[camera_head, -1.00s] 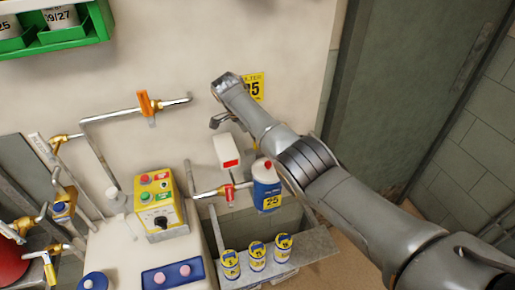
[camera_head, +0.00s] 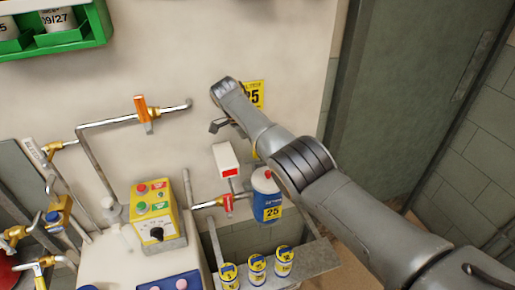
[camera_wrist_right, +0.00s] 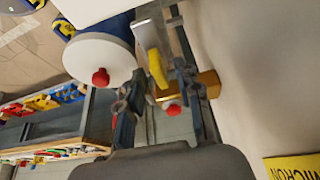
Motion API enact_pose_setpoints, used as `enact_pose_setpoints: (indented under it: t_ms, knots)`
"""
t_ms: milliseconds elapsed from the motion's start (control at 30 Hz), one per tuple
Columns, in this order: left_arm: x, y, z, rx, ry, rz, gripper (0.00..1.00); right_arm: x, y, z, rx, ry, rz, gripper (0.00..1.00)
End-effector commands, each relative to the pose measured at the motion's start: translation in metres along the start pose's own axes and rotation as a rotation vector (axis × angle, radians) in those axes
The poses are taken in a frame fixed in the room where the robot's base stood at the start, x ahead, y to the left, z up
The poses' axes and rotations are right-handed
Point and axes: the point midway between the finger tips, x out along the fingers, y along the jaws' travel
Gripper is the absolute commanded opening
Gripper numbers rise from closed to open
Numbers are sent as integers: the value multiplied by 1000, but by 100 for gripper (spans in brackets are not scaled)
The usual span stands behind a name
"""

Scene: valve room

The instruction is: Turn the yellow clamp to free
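A small yellow clamp lever (camera_wrist_right: 157,68) shows in the right wrist view, beside a blue bottle with a white lid (camera_wrist_right: 100,58) and red knob. My right gripper (camera_wrist_right: 160,92) has its two fingers apart, with the yellow lever just beyond and between them in the picture; I cannot tell whether they touch it. In the head view my right arm reaches over from the right, its gripper (camera_head: 217,125) partly hidden by the wrist, above the blue bottle (camera_head: 267,200). Only a sliver of yellow (camera_head: 255,151) shows under the arm there. My left gripper is not in view.
A white box with a red label (camera_head: 226,160) and a red-handled valve (camera_head: 228,203) sit close left of the bottle. An orange-handled pipe valve (camera_head: 142,110) and a yellow control box (camera_head: 156,215) are further left. Several yellow-labelled cans (camera_head: 257,268) stand on the ledge below.

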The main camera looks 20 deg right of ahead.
Motion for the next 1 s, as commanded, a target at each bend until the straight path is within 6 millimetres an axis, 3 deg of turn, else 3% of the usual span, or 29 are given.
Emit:
enact_pose_setpoints:
  t_ms: [333, 733, 1000]
  knots:
    - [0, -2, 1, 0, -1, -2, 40, -9, -1, 1, -2, -2, -3, 34]
    - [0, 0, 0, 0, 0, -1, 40, -90, -1, 0, -1, -2, -3, 34]
    - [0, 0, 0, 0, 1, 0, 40, -117, 1, -1, 0, -1, 0, 34]
